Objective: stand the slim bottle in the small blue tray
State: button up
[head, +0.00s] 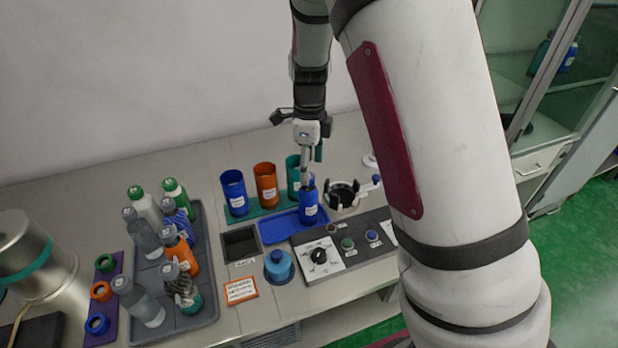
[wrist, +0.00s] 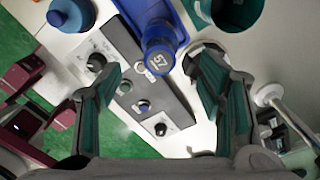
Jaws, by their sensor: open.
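A slim blue bottle (head: 309,209) with a white label stands upright at the right end of the small blue tray (head: 276,231). In the wrist view the bottle (wrist: 158,58) shows from above, its cap marked with a number, and the tray (wrist: 181,27) shows around its far side. My gripper (head: 308,172) is above the bottle, pointing down. In the wrist view my gripper (wrist: 160,66) is open, with a finger to each side of the cap and clear gaps between. The bottle's base is partly hidden.
Blue, orange and teal cups (head: 265,183) stand behind the tray. A control panel (head: 345,248) with knobs lies in front, and a clamp ring (head: 341,196) to the right. A grey tray (head: 196,318) of several bottles and a blue-capped pot (head: 279,267) are leftward.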

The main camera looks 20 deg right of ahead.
jog(key=shift+s+r, duration=0.1)
jog(key=shift+r, duration=0.6)
jog(key=s+a+r+n+t+y, duration=0.1)
jog(key=s+a+r+n+t, duration=0.1)
jog(key=s+r+n, duration=1.05)
jog(key=s+r+n+t, duration=0.1)
jog(key=s+r+n, duration=0.2)
jog(key=s+n, duration=0.3)
jog(key=s+r+n+t+h, duration=0.1)
jog(key=s+r+n+t, duration=0.1)
jog(key=s+n, duration=0.4)
jog(key=shift+s+d+r, duration=0.25)
jog(key=shift+s+r, duration=0.5)
jog(key=shift+s, duration=0.3)
